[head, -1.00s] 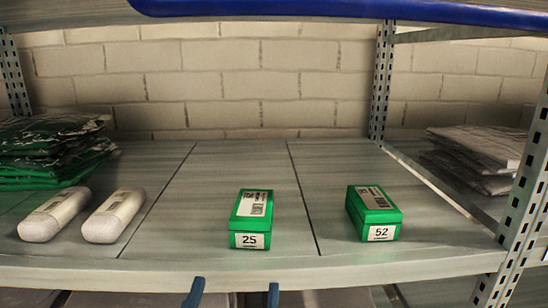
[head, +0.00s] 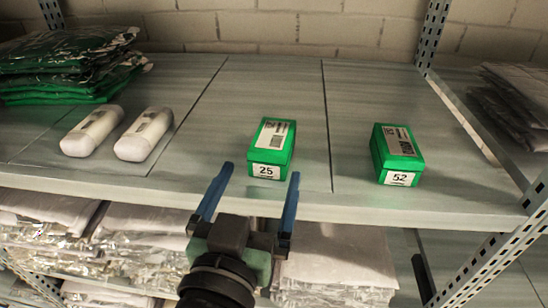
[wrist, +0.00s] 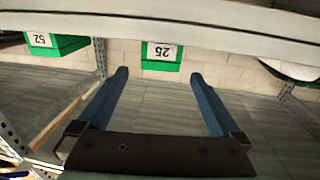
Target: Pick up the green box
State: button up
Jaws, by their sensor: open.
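Two green boxes stand on the shelf in the head view. One, labelled 25 (head: 271,145), is near the middle, and the other, labelled 52 (head: 396,155), is to its right. Both have white labels on top and front. My gripper (head: 260,171) has two blue fingers, spread apart and empty. Its tips are at the shelf's front edge, in front of box 25, one to either side of it. In the wrist view box 25 appears inverted (wrist: 160,57), ahead of the gap between the fingers (wrist: 159,74). Box 52 (wrist: 52,44) is at upper left there.
Two white rounded packs (head: 144,134) and a stack of green bagged garments (head: 65,62) are left of the boxes. A metal upright (head: 431,35) and grey bagged garments (head: 515,105) are at right. The shelf's front lip (head: 420,204) runs below the boxes. Bagged garments fill the lower shelf (head: 335,265).

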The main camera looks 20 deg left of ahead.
aim_at(273, 137)
jog(key=shift+w+a+f+b, duration=0.1)
jog(key=shift+w+a+b, duration=0.05)
jog(key=shift+w+b, duration=0.4)
jog(key=shift+w+a+b, duration=0.1)
jog(key=shift+w+b, duration=0.35)
jog(key=shift+w, duration=0.2)
jog(key=w+p, duration=0.1)
jog(key=w, duration=0.1)
jog(key=w+p, duration=0.1)
jog(key=shift+w+a+r+p, duration=0.25)
jog(key=shift+r+p, duration=0.1)
jog(key=shift+r, duration=0.05)
jog(key=w+p, duration=0.2)
jog(key=w, duration=0.1)
jog(key=shift+w+a+r, duration=0.1)
jog(key=shift+w+a, duration=0.05)
jog(key=shift+a, duration=0.2)
jog(key=shift+w+a, duration=0.1)
jog(key=shift+w, duration=0.35)
jog(key=c, duration=1.3)
